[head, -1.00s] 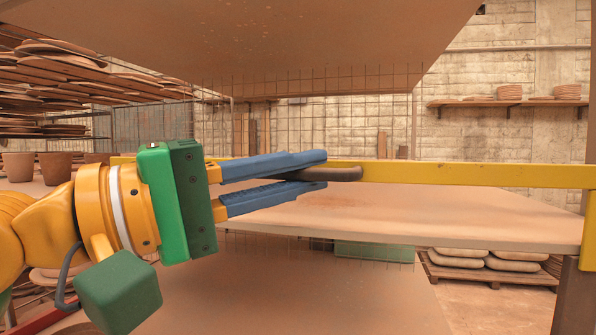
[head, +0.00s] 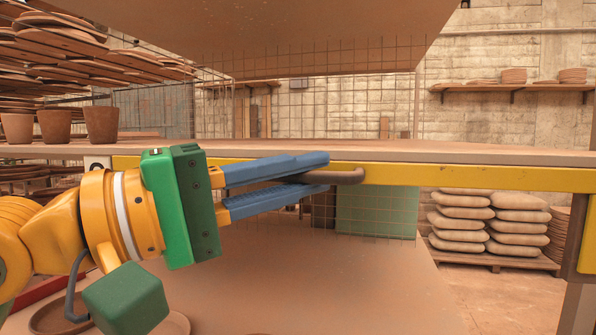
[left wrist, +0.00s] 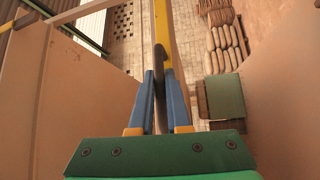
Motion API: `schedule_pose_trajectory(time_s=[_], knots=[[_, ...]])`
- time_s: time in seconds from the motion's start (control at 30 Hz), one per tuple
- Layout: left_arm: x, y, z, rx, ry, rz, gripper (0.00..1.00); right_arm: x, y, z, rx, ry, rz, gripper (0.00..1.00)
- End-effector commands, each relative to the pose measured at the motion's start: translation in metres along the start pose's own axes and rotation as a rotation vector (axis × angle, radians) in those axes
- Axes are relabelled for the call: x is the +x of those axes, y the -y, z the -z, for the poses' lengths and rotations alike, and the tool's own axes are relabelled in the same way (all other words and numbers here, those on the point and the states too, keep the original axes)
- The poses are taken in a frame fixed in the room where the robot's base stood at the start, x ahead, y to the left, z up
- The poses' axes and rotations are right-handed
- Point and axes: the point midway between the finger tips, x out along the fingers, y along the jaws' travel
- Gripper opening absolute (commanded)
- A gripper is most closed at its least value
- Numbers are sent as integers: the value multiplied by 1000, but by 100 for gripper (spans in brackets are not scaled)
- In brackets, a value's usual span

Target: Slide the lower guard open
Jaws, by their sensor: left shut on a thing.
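The lower guard shows as a yellow bar (head: 480,177) running across the head view, with a brown handle (head: 345,177) on it. The bar sits just below the front edge of the middle slab (head: 480,153). My left gripper (head: 320,173) comes in from the left, its blue fingers shut on the handle, which is partly hidden between them. In the left wrist view the handle (left wrist: 159,65) lies between the fingers, with the yellow bar (left wrist: 161,22) beyond. My right gripper is not in view.
An upper slab (head: 300,30) hangs overhead. A dark post (head: 583,235) stands at the right. Clay pots (head: 54,126) and racks of plates are at the left. Stacked sacks (head: 490,220) and a green box (head: 375,210) are behind. The floor at the right looks clear.

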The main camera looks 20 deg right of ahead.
Motion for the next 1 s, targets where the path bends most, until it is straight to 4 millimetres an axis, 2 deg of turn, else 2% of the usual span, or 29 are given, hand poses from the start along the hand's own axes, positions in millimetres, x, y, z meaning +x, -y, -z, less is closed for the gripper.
schedule_pose_trajectory(time_s=[0.03, 0.1, 0.13, 0.43, 0.73, 0.83, 1.0], knots=[[0, -2, 0, 1, 0, -5, 20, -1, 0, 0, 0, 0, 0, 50], [0, -3, 0, 1, 0, -6, 39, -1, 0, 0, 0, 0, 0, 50], [0, -3, 0, 1, 0, -6, 44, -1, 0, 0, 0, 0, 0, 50], [-3, -1, 0, 2, -2, -5, 44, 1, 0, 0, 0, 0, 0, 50], [-60, 1, 0, 3, -4, -5, 44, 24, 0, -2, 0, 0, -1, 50], [-69, -1, 0, 3, -2, -6, 44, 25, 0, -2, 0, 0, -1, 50], [-71, -2, 0, 2, 1, -4, 44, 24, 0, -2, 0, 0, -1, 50]])
